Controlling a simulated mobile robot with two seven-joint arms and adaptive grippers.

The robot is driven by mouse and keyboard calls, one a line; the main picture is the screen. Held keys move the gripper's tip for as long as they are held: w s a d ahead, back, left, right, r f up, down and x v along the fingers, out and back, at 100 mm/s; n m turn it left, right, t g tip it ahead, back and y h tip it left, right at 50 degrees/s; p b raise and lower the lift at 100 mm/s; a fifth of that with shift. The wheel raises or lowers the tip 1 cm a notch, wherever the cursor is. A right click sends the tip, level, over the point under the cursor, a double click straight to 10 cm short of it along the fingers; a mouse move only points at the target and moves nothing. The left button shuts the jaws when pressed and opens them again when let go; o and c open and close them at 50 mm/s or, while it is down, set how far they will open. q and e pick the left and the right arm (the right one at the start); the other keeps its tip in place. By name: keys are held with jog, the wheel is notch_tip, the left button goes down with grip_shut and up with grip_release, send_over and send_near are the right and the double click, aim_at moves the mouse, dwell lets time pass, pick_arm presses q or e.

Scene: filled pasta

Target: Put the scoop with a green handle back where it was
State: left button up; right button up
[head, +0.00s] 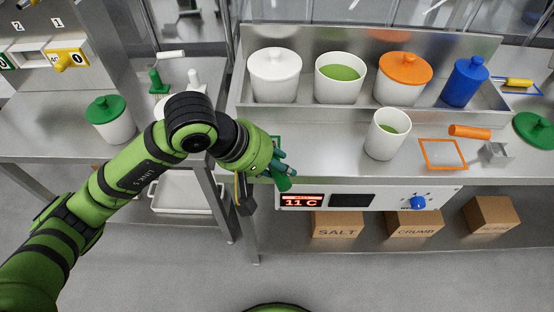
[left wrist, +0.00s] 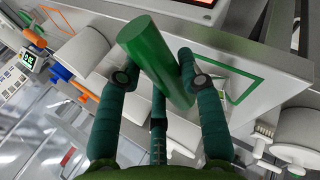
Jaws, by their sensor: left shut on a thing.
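My left gripper (head: 282,168) is at the front left edge of the right-hand counter, above the display panel. It is shut on the green handle (head: 284,184) of the scoop. In the left wrist view the green handle (left wrist: 150,58) lies tilted between the fingers (left wrist: 155,80). The scoop's metal end cannot be made out. A green outline (left wrist: 256,82) is marked on the counter beside the handle, and mostly hidden by my gripper in the head view (head: 276,138). My right gripper is not in view.
Behind are a white lidded pot (head: 274,82), a pot of green filling (head: 340,90), an orange-lidded pot (head: 400,88) and a blue bottle (head: 465,84). A white cup (head: 383,143) stands in front. An orange-handled scoop (head: 470,131) lies near an orange outline (head: 441,167).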

pick_arm(q)
jog(key=shift+f, duration=0.25)
jog(key=shift+f, duration=0.2)
jog(key=o, duration=1.1)
jog(key=shift+o, duration=0.2)
jog(key=shift+r, duration=0.1)
